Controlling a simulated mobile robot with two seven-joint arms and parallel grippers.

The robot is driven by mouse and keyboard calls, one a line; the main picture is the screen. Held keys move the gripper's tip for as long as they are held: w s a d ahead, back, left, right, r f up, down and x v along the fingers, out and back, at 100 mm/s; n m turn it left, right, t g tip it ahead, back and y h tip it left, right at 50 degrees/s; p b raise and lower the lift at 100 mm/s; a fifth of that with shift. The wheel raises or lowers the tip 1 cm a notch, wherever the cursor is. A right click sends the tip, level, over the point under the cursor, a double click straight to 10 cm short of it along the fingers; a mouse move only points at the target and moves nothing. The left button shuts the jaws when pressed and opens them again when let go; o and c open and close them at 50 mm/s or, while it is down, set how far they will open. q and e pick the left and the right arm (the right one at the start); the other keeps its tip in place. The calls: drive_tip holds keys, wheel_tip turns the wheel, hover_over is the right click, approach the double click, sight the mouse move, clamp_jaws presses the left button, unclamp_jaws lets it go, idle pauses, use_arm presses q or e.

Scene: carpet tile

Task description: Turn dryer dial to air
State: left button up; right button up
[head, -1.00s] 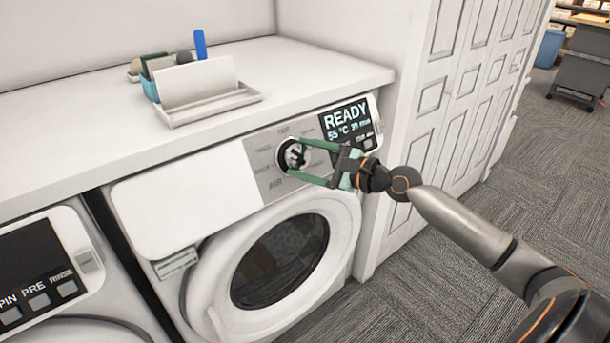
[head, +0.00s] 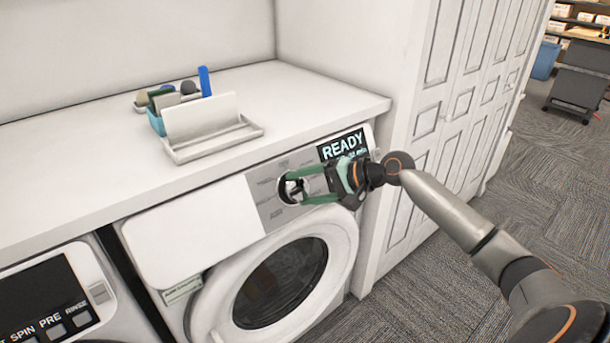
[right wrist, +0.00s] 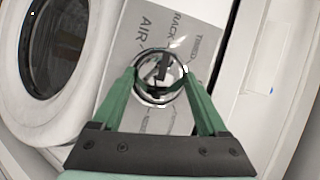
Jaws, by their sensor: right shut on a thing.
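The dryer (head: 190,232) is a white front-loader under the counter, with a grey dial panel (head: 268,208) and a dark display (head: 338,146) reading READY. The round chrome dial (head: 288,190) sits on that panel. My right gripper (head: 297,188) reaches it from the right, its green fingers shut on the dial. In the right wrist view the fingertips are on both sides of the dial (right wrist: 160,72), and the word AIR is printed on the panel above and left of it. The dial's pointer is hard to make out. My left gripper is not in view.
A second machine (head: 50,300) stands at the left. A white panelled door (head: 450,100) is at the right, beside open grey carpet.

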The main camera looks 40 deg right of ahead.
drive_tip(key=n+g+p, duration=0.1)
drive_tip(key=n+p, duration=0.1)
drive_tip(key=r+n+h+p, duration=0.1)
drive_tip(key=n+p, duration=0.1)
drive_tip(key=p, duration=0.1)
drive_tip(key=shift+a+g+p, duration=0.1)
drive_tip(key=shift+g+p, duration=0.25)
drive_tip(key=shift+g, duration=0.05)
drive_tip(key=n+h+p, duration=0.1)
drive_tip(key=n+p, duration=0.1)
drive_tip(key=p, duration=0.1)
drive_tip(key=shift+f+g, duration=0.15)
drive_tip(key=shift+g, duration=0.15)
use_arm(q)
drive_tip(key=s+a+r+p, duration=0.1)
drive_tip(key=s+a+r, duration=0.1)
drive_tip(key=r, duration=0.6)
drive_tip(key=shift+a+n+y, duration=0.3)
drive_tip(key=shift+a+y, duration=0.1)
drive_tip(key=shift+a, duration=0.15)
use_arm(e)
drive_tip(key=shift+f+n+h, duration=0.15)
drive_tip(key=shift+n+h, duration=0.25)
drive_tip(key=shift+n, duration=0.1)
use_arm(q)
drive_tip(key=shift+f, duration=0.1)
use_arm(e)
drive_tip(key=o, duration=1.3)
drive_tip(key=shift+w, duration=0.1)
drive_tip(key=shift+c, duration=0.2)
